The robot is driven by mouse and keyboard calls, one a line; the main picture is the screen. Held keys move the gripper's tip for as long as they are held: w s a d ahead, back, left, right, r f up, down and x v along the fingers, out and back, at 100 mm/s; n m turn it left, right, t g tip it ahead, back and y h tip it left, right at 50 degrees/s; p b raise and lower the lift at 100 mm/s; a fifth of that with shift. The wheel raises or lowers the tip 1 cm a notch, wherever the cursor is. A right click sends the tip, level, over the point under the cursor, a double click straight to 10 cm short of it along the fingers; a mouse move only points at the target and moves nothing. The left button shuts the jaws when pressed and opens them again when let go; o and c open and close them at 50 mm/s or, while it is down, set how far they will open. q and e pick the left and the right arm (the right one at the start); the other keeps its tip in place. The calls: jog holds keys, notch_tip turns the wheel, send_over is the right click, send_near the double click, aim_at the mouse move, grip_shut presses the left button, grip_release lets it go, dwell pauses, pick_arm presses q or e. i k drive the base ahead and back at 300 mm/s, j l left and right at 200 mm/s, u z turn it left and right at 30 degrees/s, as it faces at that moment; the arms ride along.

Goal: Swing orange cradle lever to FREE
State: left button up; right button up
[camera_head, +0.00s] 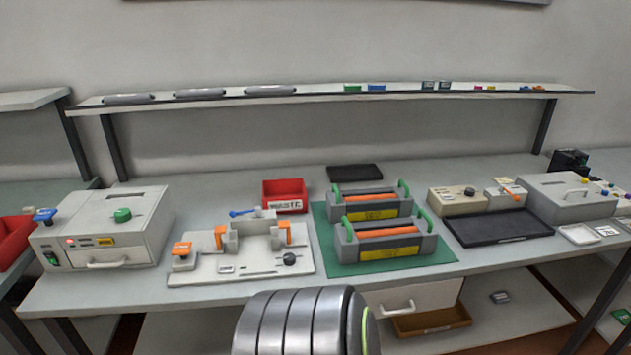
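A light grey cradle fixture (205,267) stands on the bench left of centre. An orange piece with a small label (182,249) sits on a grey post at its left end. Two orange upright pieces, left (219,237) and right (286,233), stand at the cradle's grey supports. A blue handle (241,213) is at the back and a black knob (290,259) at the front right. I cannot tell which orange piece is the lever, and the labels are too small to read. The cradle holds no cartridge that I can see. Neither gripper shows.
Left is a grey box machine (150,220) with a green knob. Right are two toner cartridges (378,204) (390,240) on a green mat (440,257). A red bin (285,189) stands behind the cradle. A silver ribbed cylinder rises at front centre, possibly part of me.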

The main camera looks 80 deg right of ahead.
aim_at(515, 199)
jog(key=z, duration=3.2)
